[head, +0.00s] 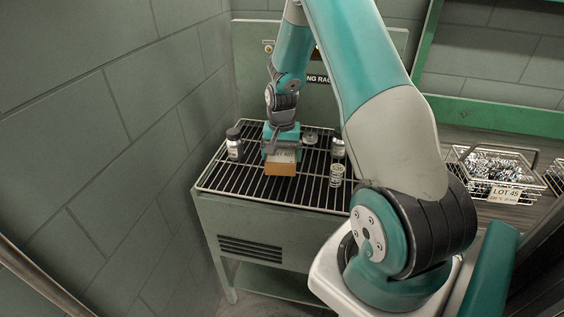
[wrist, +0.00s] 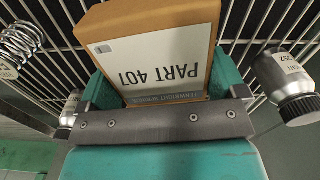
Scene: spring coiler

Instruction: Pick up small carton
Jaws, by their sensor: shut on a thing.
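The small carton (head: 281,168) is a brown box with a white label, on or just over the wire rack in the head view. In the wrist view the carton (wrist: 150,50) fills the upper middle, and its label reads PART 401. My gripper (head: 281,150) is over the carton in the head view. In the wrist view its teal fingers (wrist: 160,92) stand on both sides of the carton, shut on it. I cannot tell whether the carton touches the rack.
The wire rack (head: 225,180) also bears a dark-capped bottle (head: 234,146) left of the carton and a spring (head: 336,174) to the right. The bottle shows at right in the wrist view (wrist: 288,80). A wire basket (head: 492,165) labelled LOT 45 stands far right.

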